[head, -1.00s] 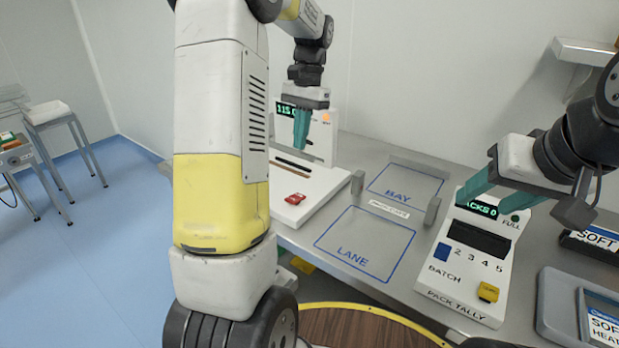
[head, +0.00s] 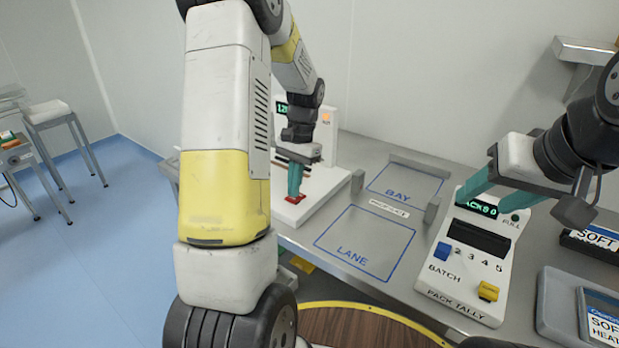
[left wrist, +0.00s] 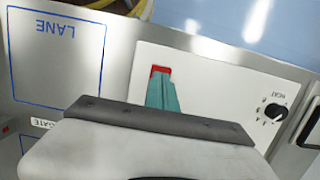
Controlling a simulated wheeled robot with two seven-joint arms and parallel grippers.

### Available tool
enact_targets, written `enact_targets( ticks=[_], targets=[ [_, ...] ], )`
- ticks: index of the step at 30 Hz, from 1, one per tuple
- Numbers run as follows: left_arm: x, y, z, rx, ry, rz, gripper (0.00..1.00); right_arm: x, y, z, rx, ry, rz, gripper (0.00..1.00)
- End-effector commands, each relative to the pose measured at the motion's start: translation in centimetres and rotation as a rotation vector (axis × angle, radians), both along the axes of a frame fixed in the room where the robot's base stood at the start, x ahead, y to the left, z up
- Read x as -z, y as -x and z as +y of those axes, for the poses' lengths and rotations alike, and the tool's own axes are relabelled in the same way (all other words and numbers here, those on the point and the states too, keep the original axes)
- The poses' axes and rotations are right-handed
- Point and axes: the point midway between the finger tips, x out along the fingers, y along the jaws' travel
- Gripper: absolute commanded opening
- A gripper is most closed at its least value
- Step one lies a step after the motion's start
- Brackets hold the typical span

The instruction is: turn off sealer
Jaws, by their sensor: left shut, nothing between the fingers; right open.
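The sealer (head: 328,180) is a white unit with a green number display and an orange light on its upright panel, at the back left of the bench. A red switch (head: 291,200) sits on its white base; it also shows in the left wrist view (left wrist: 160,70). My left gripper (head: 295,194) is shut and empty, its teal fingertips down at the red switch and partly covering it. I cannot tell whether they press it. My right gripper (head: 467,190) is open and empty above the pack tally box.
The pack tally box (head: 460,270) has a blue slider and a yellow button. The LANE (head: 365,243) and BAY (head: 405,186) outlines on the bench are empty. A dark knob (left wrist: 276,110) stands on the sealer base. A grey tray (head: 552,305) lies at right.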

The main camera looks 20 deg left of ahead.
Motion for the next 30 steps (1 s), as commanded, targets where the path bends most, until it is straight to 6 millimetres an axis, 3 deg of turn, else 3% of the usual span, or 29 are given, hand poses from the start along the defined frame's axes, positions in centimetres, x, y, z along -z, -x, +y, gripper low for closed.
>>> enact_targets(
  ticks=[17,30],
  targets=[
    [0.7,0.2,0.1,-0.001,0.004,-0.011,0.00,0.0,0.0,0.0,0.000,0.000,0.000,0.54],
    [1.9,1.1,0.3,-0.001,0.062,-0.169,0.00,0.0,0.0,0.0,0.000,0.000,0.000,0.54]
  ],
)
